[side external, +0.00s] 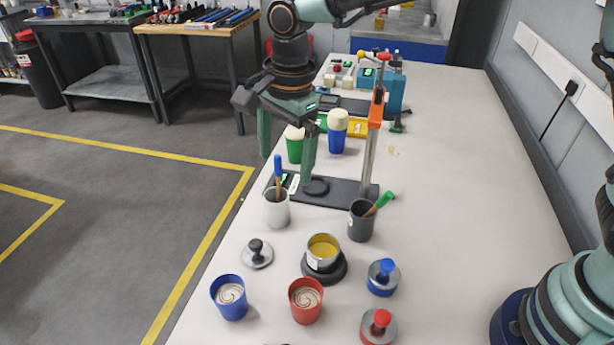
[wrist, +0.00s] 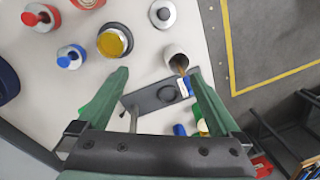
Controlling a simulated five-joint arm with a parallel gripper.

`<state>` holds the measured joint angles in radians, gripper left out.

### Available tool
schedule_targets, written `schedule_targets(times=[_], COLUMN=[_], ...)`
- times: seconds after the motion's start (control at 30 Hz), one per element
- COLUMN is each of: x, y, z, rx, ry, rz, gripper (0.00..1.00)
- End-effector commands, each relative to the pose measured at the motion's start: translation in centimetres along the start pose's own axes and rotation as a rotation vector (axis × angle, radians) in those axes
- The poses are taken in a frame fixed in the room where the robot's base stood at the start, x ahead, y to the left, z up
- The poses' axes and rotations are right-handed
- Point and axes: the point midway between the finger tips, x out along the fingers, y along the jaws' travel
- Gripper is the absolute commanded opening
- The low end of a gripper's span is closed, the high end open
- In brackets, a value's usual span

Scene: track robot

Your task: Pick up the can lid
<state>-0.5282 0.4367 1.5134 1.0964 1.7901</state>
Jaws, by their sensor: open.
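The can lid (side external: 257,254), a silver-grey disc with a black knob, lies flat on the white bench left of the open can. In the wrist view the lid (wrist: 162,14) is at the top, beyond my fingertips. The can (side external: 323,252) holds yellow contents and stands on a black round base; it also shows in the wrist view (wrist: 114,41). My gripper (side external: 286,168) is open and empty, pointing down above the stand's dark base, farther back than the lid. In the wrist view my fingers (wrist: 158,72) are spread wide with nothing gripped between them.
A white cup (side external: 277,210) with a brush stands between my gripper and the lid. A dark cup (side external: 361,221), blue cup (side external: 230,297) and red cup (side external: 306,300) stand nearby. Blue-knobbed (side external: 383,278) and red-knobbed (side external: 378,327) cylinders are at right. A metal post (side external: 371,150) rises beside my gripper.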

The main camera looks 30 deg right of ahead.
Motion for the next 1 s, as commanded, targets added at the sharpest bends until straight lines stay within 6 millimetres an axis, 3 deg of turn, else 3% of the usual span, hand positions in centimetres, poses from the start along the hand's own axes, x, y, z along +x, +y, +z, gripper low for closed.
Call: schedule_targets(times=[0.1,0.3,0.47,0.8,1.0], x=[3.0,5.8,7.3,12.4,13.6], y=[-0.6,-0.8,-0.7,-0.2,-0.2], z=[3.3,6.2,6.7,6.5,6.5], rx=[0.133,0.279,0.310,0.309,0.308], ry=[0.011,0.031,0.036,0.036,0.036], rz=[0.048,0.085,0.092,0.091,0.091], gripper=[1.00,1.00,1.00,1.00,1.00])
